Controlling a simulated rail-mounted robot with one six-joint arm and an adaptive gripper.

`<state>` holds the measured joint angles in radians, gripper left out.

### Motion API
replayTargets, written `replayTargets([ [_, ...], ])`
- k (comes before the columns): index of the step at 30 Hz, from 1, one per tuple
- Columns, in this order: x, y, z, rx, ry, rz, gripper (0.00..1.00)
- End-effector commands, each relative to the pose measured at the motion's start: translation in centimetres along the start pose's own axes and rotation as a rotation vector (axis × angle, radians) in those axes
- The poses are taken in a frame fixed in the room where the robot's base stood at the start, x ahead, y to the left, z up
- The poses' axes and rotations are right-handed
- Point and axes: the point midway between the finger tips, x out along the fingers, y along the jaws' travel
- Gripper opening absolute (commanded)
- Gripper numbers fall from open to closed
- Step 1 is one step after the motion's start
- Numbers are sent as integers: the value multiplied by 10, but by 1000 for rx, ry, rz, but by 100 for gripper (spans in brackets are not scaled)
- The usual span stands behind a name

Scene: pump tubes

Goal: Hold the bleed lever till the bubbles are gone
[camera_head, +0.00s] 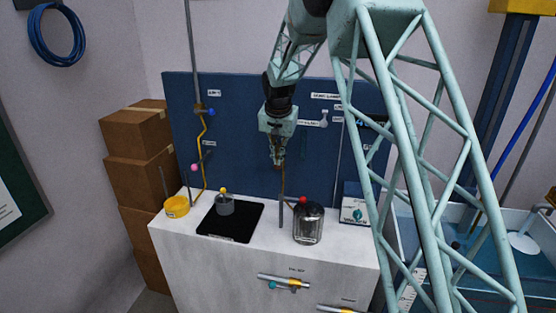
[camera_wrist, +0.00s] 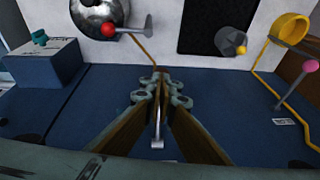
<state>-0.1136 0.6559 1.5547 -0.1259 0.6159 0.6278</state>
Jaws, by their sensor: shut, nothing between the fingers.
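My gripper (camera_head: 277,163) is shut and empty, pointing down in front of the blue panel, above the back of the white bench. In the wrist view its fingertips (camera_wrist: 160,84) are together. A lever with a red ball knob (camera_head: 302,200) stands beside a shiny round jar (camera_head: 308,226), below and right of my gripper. The red knob (camera_wrist: 108,30) and jar (camera_wrist: 98,12) are at upper left in the wrist view, apart from the fingers. Which handle is the bleed lever I cannot tell; labels are too small to read. No bubbles can be made out.
A grey canister (camera_head: 225,207) with a yellow knob stands on a black mat (camera_head: 245,229). A yellow cup (camera_head: 176,208) and a pink ball (camera_head: 194,167) are left. A teal-dial box (camera_head: 356,211) is right. Yellow tubing (camera_head: 203,150) runs down the panel (camera_head: 235,140).

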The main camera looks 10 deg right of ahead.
Motion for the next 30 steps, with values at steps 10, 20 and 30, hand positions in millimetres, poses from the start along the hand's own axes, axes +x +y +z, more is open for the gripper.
replayTargets([
  [10, -26, -1, -14, 1, 1, -1, 0],
  [20, -59, 0, -10, 0, 2, -1, 0],
  [30, -95, 1, 1, 1, 1, 0, 0],
])
